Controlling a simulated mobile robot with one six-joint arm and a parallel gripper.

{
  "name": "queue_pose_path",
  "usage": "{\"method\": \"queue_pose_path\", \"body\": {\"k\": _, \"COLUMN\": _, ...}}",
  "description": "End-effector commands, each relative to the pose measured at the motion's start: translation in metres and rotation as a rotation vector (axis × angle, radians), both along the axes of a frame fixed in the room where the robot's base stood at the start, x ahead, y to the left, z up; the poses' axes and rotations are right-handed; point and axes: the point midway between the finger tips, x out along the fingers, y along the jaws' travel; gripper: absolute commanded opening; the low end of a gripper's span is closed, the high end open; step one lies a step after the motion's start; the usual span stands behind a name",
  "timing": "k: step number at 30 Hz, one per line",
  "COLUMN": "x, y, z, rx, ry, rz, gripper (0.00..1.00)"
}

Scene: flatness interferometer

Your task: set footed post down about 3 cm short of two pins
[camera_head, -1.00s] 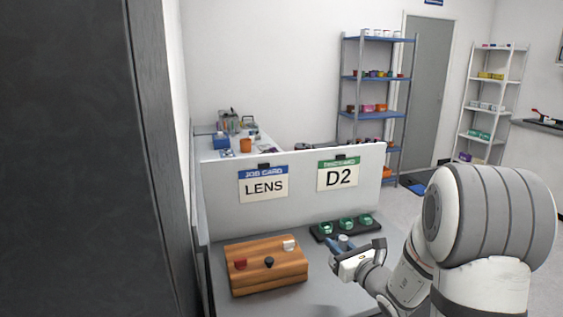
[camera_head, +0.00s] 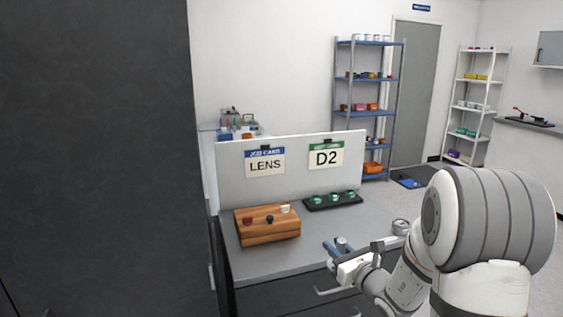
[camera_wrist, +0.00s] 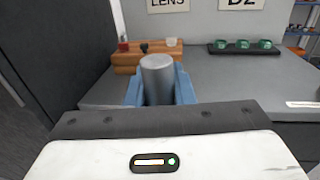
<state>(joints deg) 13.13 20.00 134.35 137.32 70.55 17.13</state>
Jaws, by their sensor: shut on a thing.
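My gripper (camera_head: 337,248) shows at the lower middle of the head view, in front of the bench's near edge. Its blue fingers are shut on a grey metal cylinder, the post (camera_wrist: 157,80), which stands upright between them in the wrist view. In the head view only the post's grey top (camera_head: 342,242) shows. The post's foot is hidden by the gripper in both views. I cannot make out two pins in either view.
The grey bench (camera_head: 300,254) carries a wooden block (camera_head: 262,236) with red, black and white knobs, and a black tray (camera_head: 318,206) of green pieces. An upright panel (camera_head: 230,170) backs the bench. Its middle is clear.

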Motion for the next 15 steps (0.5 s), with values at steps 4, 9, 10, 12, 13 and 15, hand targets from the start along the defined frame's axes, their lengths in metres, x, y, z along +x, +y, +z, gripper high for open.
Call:
{"method": "queue_pose_path", "body": {"k": 4, "x": 0.002, "y": 0.001, "z": -0.020, "rx": -0.003, "ry": 0.004, "rz": 0.012, "gripper": 0.00}}
{"method": "queue_pose_path", "body": {"k": 9, "x": 0.002, "y": 0.001, "z": -0.044, "rx": -0.006, "ry": 0.007, "rz": 0.023, "gripper": 0.00}}
{"method": "queue_pose_path", "body": {"k": 10, "x": 0.002, "y": 0.001, "z": -0.049, "rx": -0.006, "ry": 0.008, "rz": 0.025, "gripper": 0.00}}
{"method": "queue_pose_path", "body": {"k": 12, "x": 0.001, "y": 0.000, "z": -0.061, "rx": -0.008, "ry": 0.008, "rz": 0.029, "gripper": 0.00}}
{"method": "queue_pose_path", "body": {"k": 13, "x": 0.001, "y": 0.000, "z": -0.066, "rx": -0.008, "ry": 0.009, "rz": 0.030, "gripper": 0.00}}
{"method": "queue_pose_path", "body": {"k": 15, "x": 0.000, "y": -0.001, "z": -0.081, "rx": -0.008, "ry": 0.010, "rz": 0.034, "gripper": 0.00}}
